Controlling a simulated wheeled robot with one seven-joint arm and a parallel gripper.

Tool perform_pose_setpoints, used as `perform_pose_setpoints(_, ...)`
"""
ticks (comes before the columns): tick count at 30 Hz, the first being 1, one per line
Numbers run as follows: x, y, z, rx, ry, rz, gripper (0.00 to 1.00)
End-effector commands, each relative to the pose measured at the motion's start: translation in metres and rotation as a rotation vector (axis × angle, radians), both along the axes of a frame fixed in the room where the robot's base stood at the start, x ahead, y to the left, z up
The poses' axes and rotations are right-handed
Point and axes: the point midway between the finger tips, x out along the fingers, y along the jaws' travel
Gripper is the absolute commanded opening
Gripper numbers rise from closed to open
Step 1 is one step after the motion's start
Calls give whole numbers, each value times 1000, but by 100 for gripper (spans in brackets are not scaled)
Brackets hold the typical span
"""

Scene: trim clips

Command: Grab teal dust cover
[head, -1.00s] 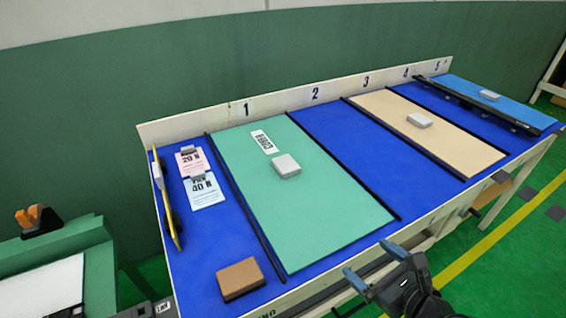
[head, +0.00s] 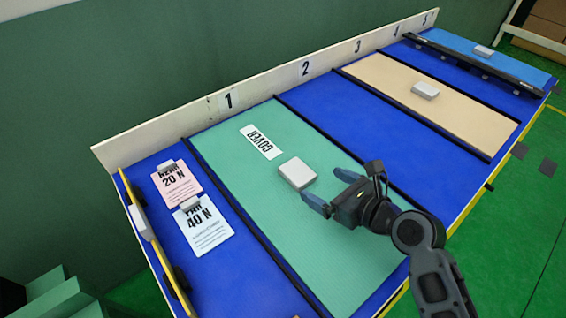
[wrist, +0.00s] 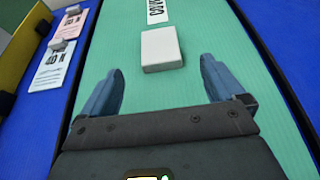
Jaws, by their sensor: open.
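The teal dust cover (head: 232,170) lies flat in bay 1 on the blue table, with a white "COVER" label and a pale grey block (head: 297,173) on top of it. My gripper (head: 325,186) is open and empty above the cover, just to the right of the block in the head view. In the wrist view the teal cover (wrist: 185,88) fills the middle. There the grey block (wrist: 161,48) sits ahead of my open gripper (wrist: 160,78), roughly centred between the fingers and beyond their tips.
A pink "20 N" card (head: 176,181) and a white "40 N" card (head: 203,224) lie left of the cover. A yellow-edged panel (head: 150,235) stands at the table's left end. A beige panel (head: 450,110) and a blue panel (head: 485,58) lie further right. Black strips divide the bays.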

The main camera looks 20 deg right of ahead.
Motion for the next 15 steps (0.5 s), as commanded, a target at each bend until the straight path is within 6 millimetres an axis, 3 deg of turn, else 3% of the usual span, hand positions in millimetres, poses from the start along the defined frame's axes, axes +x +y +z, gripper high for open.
perform_pose_setpoints(15, 45, 16, -20, 0, -1, 2, 96)
